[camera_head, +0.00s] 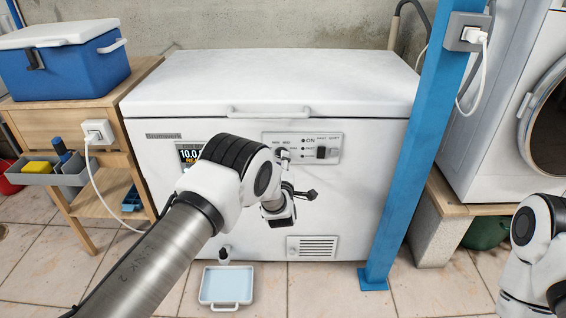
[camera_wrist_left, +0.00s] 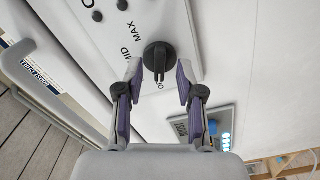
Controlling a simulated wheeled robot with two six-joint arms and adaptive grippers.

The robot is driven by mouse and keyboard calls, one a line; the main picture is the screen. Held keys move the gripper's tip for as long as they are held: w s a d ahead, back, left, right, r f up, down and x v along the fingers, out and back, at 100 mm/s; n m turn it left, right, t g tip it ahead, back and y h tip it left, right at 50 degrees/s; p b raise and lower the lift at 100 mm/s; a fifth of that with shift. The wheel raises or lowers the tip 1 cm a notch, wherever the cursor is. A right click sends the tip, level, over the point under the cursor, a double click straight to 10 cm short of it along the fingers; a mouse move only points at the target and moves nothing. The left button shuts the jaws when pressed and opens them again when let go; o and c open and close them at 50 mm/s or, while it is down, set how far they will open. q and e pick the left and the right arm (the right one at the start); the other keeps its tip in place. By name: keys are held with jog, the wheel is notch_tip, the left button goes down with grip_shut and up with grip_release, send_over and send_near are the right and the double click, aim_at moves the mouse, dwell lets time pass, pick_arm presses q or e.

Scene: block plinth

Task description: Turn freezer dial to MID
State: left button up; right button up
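The white chest freezer (camera_head: 345,205) stands ahead, lid shut, with a control panel (camera_head: 328,140) high on its front. The black dial (camera_wrist_left: 158,57) shows in the left wrist view, on the panel with MAX and MID lettering beside it. The dial's slotted grip points down in that view, toward lettering that starts with O and is partly hidden. My left gripper (camera_wrist_left: 158,80) is open, one finger on each side of the dial; I cannot tell whether either touches it.
A blue post (camera_head: 413,150) stands right of the freezer, before a washing machine (camera_head: 490,130). A wooden table (camera_head: 140,80) with a blue cooler (camera_head: 70,75) is at left. A light-blue tray (camera_head: 227,285) lies on the floor below the freezer.

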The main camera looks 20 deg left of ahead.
pick_arm(q)
jog(key=shift+x, duration=0.9)
jog(key=shift+a, duration=0.1)
grip_shut()
jog(key=shift+m, duration=0.4)
jog(key=shift+a+m+b, duration=0.1)
jog(key=shift+m+b, duration=0.65)
jog(key=shift+m, duration=7.65)
